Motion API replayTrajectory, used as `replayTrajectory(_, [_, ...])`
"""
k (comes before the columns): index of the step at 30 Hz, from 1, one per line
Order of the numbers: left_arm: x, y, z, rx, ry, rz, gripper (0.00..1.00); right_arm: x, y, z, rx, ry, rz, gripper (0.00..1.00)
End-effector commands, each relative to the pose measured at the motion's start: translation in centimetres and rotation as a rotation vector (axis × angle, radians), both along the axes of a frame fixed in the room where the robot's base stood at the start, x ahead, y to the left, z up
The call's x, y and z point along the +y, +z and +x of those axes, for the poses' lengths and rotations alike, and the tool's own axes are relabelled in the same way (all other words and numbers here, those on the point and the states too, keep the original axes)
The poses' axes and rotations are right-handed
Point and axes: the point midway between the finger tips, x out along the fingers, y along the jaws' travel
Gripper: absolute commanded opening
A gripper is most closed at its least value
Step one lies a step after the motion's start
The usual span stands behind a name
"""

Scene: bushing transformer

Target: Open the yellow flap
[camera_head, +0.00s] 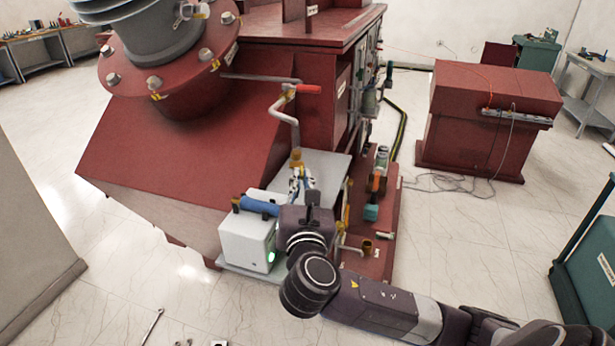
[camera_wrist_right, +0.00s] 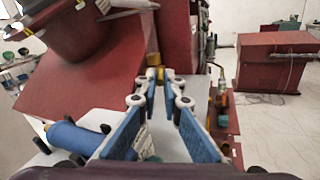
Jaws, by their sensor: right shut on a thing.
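A small yellow flap (camera_head: 296,157) shows at the far edge of the light grey plate on the red transformer's lower part. In the right wrist view the yellow piece (camera_wrist_right: 155,61) lies straight ahead, at my fingertips. My right gripper (camera_head: 297,172) reaches over the plate from the front, with its fingers pointing away from me. In the wrist view the two blue-padded fingers (camera_wrist_right: 165,84) close in on the yellow piece and hold it. The exact contact is small and partly hidden by the fingertips. My left gripper is out of view.
A pipe with a red lever (camera_head: 308,89) is just beyond. Small valves (camera_head: 371,212) stand to the right.

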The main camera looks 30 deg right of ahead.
Motion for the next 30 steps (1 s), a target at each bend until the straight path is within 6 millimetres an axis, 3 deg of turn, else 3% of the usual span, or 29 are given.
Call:
replayTrajectory(10, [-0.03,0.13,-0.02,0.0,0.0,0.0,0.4,0.92,0.14,0.25,-0.003,-0.129,0.0,0.0])
replayTrajectory(27, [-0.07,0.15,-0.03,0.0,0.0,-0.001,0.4,0.98,0.22,0.28,-0.007,-0.155,-0.002,0.0])
replayTrajectory(28, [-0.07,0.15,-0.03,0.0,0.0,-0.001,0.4,0.98,0.23,0.28,-0.007,-0.155,-0.002,0.09])
replayTrajectory(30, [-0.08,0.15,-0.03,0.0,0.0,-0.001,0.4,0.97,0.21,0.28,-0.006,-0.155,-0.001,0.17])
